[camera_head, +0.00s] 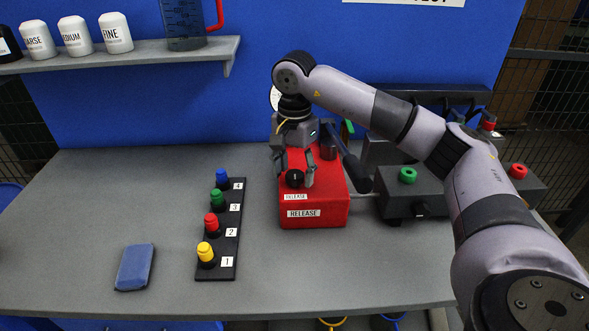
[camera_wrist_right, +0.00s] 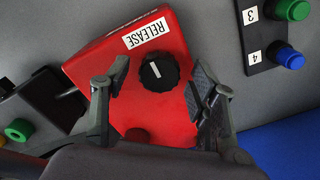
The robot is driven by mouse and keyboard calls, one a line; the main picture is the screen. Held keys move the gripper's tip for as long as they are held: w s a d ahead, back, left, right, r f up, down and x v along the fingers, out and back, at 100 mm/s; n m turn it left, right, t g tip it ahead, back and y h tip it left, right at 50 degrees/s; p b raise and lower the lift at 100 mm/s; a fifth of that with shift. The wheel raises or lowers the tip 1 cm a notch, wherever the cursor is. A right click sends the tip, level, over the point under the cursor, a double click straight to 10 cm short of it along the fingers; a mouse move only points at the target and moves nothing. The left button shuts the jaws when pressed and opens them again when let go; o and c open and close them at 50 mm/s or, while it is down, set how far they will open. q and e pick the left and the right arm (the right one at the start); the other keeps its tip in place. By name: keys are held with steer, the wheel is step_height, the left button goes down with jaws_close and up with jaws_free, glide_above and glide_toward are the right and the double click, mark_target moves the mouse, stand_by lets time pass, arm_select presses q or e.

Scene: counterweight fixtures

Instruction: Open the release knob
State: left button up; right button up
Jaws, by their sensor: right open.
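The release knob (camera_head: 295,178) is a small black round knob with a white line. It sits on the red release box (camera_head: 318,213), which carries white RELEASE labels. In the right wrist view the knob (camera_wrist_right: 159,72) lies between the fingertips, ahead of them, with red surface showing on both sides. My right gripper (camera_head: 295,172) points down over the box. In the wrist view its fingers (camera_wrist_right: 160,82) are spread wide and do not touch the knob. My left gripper is not in view.
A black lever (camera_head: 350,168) stands at the box's right side. A strip with several coloured buttons (camera_head: 230,250) lies left of the box, near a blue pad (camera_head: 135,267). A grey unit with green and red knobs (camera_head: 415,198) stands to the right. A shelf (camera_head: 120,55) hangs behind.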

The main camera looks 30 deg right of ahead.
mark_target(295, 174)
step_height(295, 174, up, 12)
stand_by(0.6)
stand_by(0.5)
